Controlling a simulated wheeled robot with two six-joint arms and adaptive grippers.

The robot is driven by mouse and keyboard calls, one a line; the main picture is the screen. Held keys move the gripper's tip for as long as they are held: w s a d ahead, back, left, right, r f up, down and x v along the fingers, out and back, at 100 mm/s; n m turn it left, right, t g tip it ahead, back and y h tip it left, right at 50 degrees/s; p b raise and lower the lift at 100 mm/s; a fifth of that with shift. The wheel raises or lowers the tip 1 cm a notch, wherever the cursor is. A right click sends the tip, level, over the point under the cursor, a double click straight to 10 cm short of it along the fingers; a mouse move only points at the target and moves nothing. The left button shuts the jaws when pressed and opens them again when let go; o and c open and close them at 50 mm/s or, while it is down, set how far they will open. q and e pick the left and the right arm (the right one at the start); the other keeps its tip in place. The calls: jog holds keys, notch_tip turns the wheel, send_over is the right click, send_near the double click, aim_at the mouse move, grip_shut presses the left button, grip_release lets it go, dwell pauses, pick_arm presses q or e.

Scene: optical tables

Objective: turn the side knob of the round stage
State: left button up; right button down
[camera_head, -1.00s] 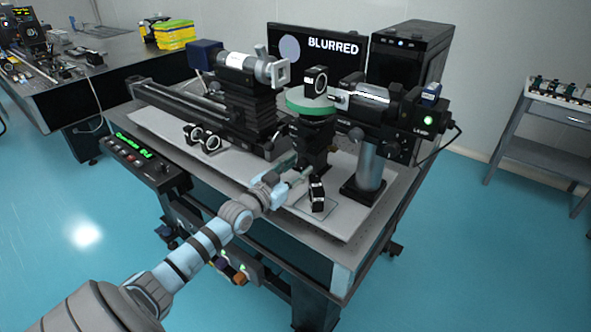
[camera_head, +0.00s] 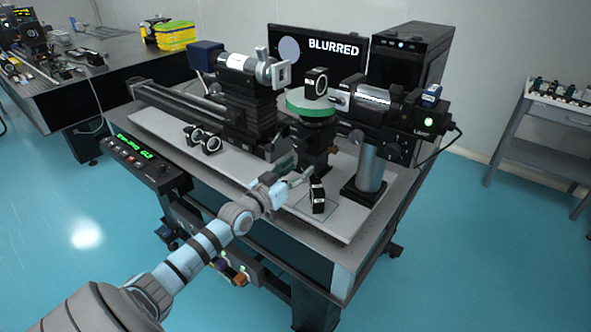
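The round stage (camera_head: 311,106) has a green rim and sits on a dark post at the middle of the optical table, with a black ring-shaped optic (camera_head: 315,83) upright on top. Its side knob is too small or hidden to make out. My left gripper (camera_head: 298,170) reaches in from the lower left, in front of the dark post and below the green rim. Its two fingers look apart, with nothing clearly between them. I cannot tell whether a fingertip touches the post. My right gripper is out of view.
A black mounted optic (camera_head: 318,196) stands close to the right of my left gripper. Small ring optics (camera_head: 204,139) stand left. A monitor (camera_head: 338,57) reads "BLURRED". A control box (camera_head: 146,163) is at the table's left edge.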

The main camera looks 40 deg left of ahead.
pick_arm(q)
jog(key=s+p, duration=0.1)
jog(key=p, duration=0.1)
jog(key=s+g+p, duration=0.1)
jog(key=s+p, duration=0.1)
jog(key=p, duration=0.1)
jog(key=shift+a+r+m, duration=0.15)
jog(key=shift+a+m, duration=0.2)
jog(key=shift+m, duration=0.05)
jog(key=s+r+m+g+p, duration=0.4)
jog(key=s+r+p, duration=0.2)
jog(key=s+p, duration=0.55)
jog(key=w+f+n+b, duration=0.1)
jog(key=w+b, duration=0.1)
jog(key=b, duration=0.1)
jog(key=w+f+n+b, duration=0.1)
jog(key=w+b, duration=0.2)
jog(key=w+d+f+n+b, duration=0.1)
jog(key=w+b, duration=0.1)
jog(key=b, duration=0.1)
jog(key=shift+w+f+n+t, duration=0.2)
jog(key=shift+f+n+t, duration=0.1)
jog(key=shift+f, duration=0.1)
jog(key=x, duration=0.2)
jog(key=b+x, duration=0.1)
jog(key=x, duration=0.2)
jog(key=r+b+x, duration=0.1)
jog(key=x, duration=0.1)
jog(key=shift+w+f, duration=0.2)
jog(key=shift+w, duration=0.35)
